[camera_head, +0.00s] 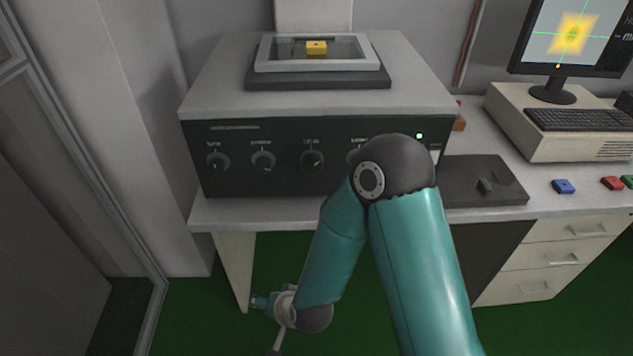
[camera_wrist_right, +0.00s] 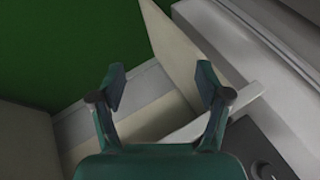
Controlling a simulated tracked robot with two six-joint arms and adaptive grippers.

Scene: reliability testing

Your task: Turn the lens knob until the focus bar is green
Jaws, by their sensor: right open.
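A grey instrument with a black front panel (camera_head: 260,135) stands on the bench and bears a row of dark round knobs. The left knob (camera_head: 217,162), second knob (camera_head: 263,162) and third knob (camera_head: 312,160) show; another is partly hidden behind my teal arm. The labels are too small to tell which is the lens knob. The monitor (camera_head: 572,35) shows a blurred yellow patch with a green cross; no focus bar shows clearly. My right gripper (camera_wrist_right: 160,84) is open and empty, low in front of the bench. A dark knob (camera_wrist_right: 262,170) shows at the right wrist view's lower right. My left gripper is out of view.
A yellow block (camera_head: 316,47) sits in the glass-topped tray on the instrument. A green lamp (camera_head: 419,135) is lit on its panel. A keyboard (camera_head: 580,117), a blue block (camera_head: 563,187) and a red block (camera_head: 611,183) lie to the right. My right arm crosses before the panel.

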